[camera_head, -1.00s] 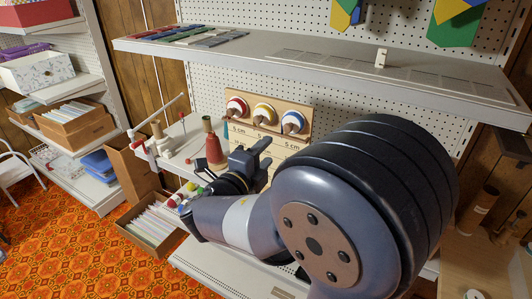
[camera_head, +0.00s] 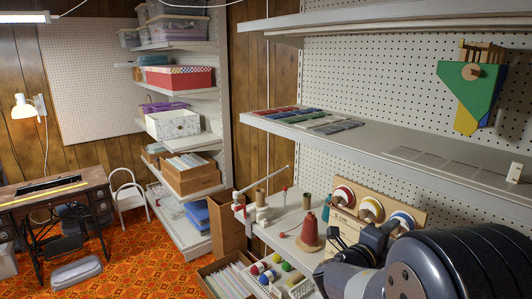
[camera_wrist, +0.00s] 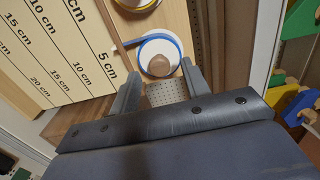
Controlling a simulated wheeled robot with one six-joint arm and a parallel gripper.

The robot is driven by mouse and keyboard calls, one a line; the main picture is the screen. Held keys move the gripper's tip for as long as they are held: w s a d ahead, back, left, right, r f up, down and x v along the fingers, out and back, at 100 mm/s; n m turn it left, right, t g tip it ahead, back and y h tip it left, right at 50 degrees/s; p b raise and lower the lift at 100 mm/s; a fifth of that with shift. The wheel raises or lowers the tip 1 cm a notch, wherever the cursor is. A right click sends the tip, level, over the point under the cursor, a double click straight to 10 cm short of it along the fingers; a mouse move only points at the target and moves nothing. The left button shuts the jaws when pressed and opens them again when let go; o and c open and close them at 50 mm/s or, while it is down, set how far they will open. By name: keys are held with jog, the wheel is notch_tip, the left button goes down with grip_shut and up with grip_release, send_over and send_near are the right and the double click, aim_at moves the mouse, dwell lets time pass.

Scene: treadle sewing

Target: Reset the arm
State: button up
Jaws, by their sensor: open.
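My gripper (camera_head: 376,236) is at the lower right in the head view, in front of the lower shelf and close to the wooden board (camera_head: 345,205) with ribbon spools. In the wrist view my gripper (camera_wrist: 158,88) has its two fingers apart with pegboard showing between them, and nothing is held. The blue-rimmed spool (camera_wrist: 160,56) lies just beyond the fingertips, with a blue ribbon end reaching left. My arm covers the lower right of the head view and hides part of the shelf.
The upper shelf (camera_head: 400,147) overhangs the board. A red cone of thread (camera_head: 309,232), a thread stand (camera_head: 262,205) and colored bobbins (camera_head: 270,268) stand left of my gripper. A sewing table (camera_head: 52,200) and white chair (camera_head: 127,193) are far left, beyond open orange carpet (camera_head: 135,255).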

jog(key=shift+w+d, duration=0.25)
jog(key=shift+d, duration=0.1)
jog(key=b+v, duration=0.2)
jog(key=v, duration=0.9)
jog(key=w+d+m+b, duration=0.3)
jog(key=m+b, duration=0.3)
jog(key=m, duration=0.4)
jog(key=w+d+m+b, duration=0.4)
jog(key=d+m+b, duration=0.1)
jog(key=m, duration=0.6)
jog(key=shift+d+f+m+b, duration=0.2)
jog(key=shift+m+b, duration=0.1)
jog(key=shift+b, duration=0.5)
